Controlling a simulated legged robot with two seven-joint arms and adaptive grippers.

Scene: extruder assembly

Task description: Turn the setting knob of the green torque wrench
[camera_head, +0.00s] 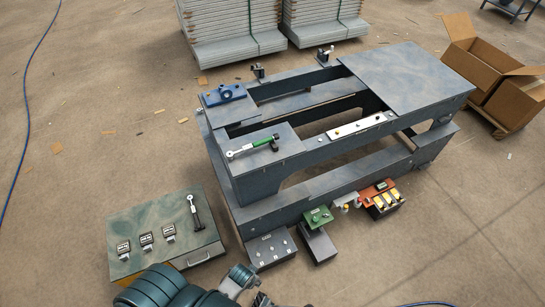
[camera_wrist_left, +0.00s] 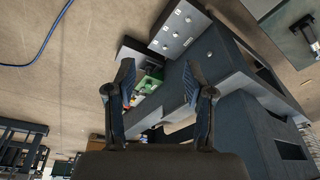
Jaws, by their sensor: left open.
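The green torque wrench (camera_head: 253,147) lies on the near left end of the dark bench (camera_head: 410,75), with its silver ratchet head at the left and its dark end at the right. Its setting knob is too small to make out. My left gripper (camera_wrist_left: 158,75) is open and empty in the left wrist view, its two dark fingers apart. In the head view my arm shows at the bottom edge, well away from the green wrench, and its fingers cannot be made out. The green wrench cannot be made out in the left wrist view. My right gripper is not in view.
A green-topped cabinet (camera_head: 150,222) at lower left bears a black-handled wrench (camera_head: 194,212) and several small devices. A grey box with knobs (camera_head: 270,249), a green fixture (camera_head: 319,216) and an orange tray (camera_head: 381,196) line the bench front. A blue fixture (camera_head: 224,94) stands behind the green wrench.

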